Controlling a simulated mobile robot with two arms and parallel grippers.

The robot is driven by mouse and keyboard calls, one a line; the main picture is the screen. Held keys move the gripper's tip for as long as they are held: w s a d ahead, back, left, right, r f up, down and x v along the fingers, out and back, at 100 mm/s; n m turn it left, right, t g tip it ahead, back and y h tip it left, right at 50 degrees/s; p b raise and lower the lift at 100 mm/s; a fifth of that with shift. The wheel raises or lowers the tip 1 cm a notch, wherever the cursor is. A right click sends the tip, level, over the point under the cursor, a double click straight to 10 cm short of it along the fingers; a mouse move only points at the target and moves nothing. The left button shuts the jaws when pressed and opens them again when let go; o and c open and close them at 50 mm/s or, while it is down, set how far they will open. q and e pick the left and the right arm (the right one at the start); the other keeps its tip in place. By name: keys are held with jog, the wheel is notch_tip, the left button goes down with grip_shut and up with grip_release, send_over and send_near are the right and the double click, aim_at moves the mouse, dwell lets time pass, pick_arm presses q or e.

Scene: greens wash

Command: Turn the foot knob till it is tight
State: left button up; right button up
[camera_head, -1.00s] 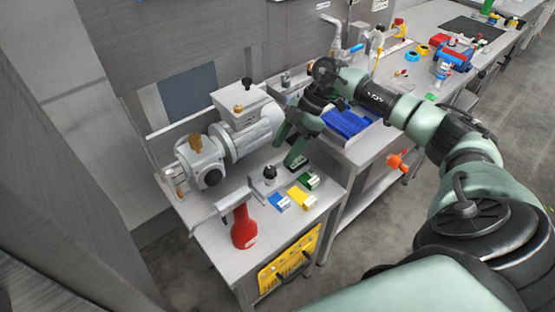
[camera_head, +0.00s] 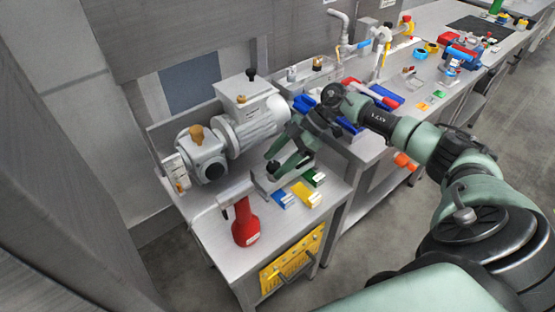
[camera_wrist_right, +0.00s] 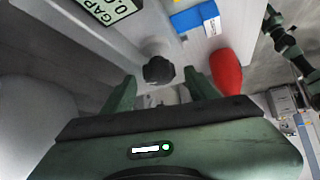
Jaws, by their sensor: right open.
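The foot knob (camera_head: 273,167) is a small black knob on a grey metal block on the near bench, in front of the grey motor machine. In the right wrist view the black knob (camera_wrist_right: 158,70) shows dark and lobed, between and just beyond the fingertips. My right gripper (camera_head: 278,160) is open, with its green fingers reaching down-left close to the knob. In the wrist view its two fingers (camera_wrist_right: 160,80) stand either side of the knob line; I cannot tell whether they touch it. A dark green arm part (camera_wrist_right: 285,40), perhaps my left gripper, shows at the wrist view's upper right.
A red bottle-shaped object (camera_head: 245,225) stands left of the knob. Blue (camera_head: 284,198), yellow (camera_head: 306,193) and green (camera_head: 314,178) blocks lie to its right. The grey motor machine (camera_head: 250,125) stands behind. A blue bin (camera_head: 350,124) is beyond my gripper.

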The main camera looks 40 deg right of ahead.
grip_shut()
jog(key=shift+w+f+n+g+b, duration=0.1)
jog(key=shift+w+n+g+b, duration=0.1)
jog(key=shift+n+g+b, duration=0.45)
jog(key=shift+n+g, duration=0.25)
jog(key=shift+n, duration=0.3)
grip_release()
jog(key=shift+s, duration=0.1)
jog(key=shift+d, duration=0.1)
jog(key=b+v, duration=0.1)
jog(key=v, duration=0.7)
